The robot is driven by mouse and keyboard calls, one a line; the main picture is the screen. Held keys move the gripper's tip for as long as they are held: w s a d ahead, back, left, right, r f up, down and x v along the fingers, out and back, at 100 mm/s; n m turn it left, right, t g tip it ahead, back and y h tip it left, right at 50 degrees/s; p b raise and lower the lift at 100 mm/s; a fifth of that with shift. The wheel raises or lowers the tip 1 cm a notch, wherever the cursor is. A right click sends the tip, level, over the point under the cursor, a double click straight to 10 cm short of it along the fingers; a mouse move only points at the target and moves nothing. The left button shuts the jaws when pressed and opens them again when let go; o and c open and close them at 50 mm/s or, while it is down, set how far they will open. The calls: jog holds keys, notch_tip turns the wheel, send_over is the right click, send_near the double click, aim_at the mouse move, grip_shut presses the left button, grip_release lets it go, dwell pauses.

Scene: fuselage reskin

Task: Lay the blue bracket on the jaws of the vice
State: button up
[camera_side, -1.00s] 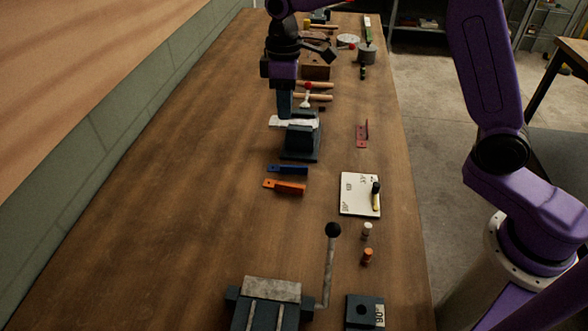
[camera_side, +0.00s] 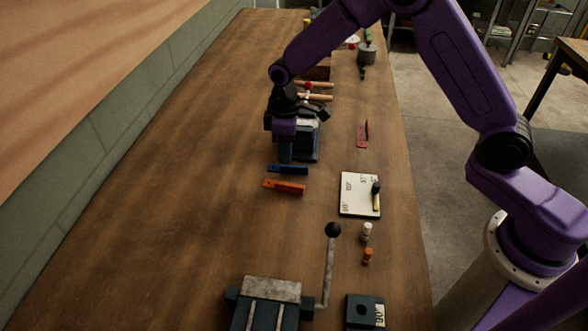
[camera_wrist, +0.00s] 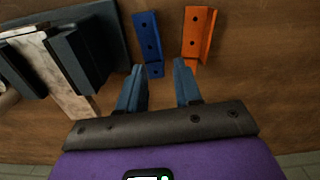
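The blue bracket (camera_side: 290,170) lies on the bench, in front of a dark vice-like block with pale metal bars (camera_side: 309,122). My gripper (camera_side: 286,160) is low over the bench, close behind the bracket.
An orange bracket (camera_side: 285,187) lies close beside the blue one. A red bracket (camera_side: 362,134) and a white board (camera_side: 352,195) are to the right. A clamp-like tool with a tall lever (camera_side: 272,290) stands at the front. The bench's left side is clear.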

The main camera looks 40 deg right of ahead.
jog(key=shift+s+f, duration=0.1)
jog(key=shift+f, duration=2.2)
grip_shut()
jog(key=shift+r, duration=0.15)
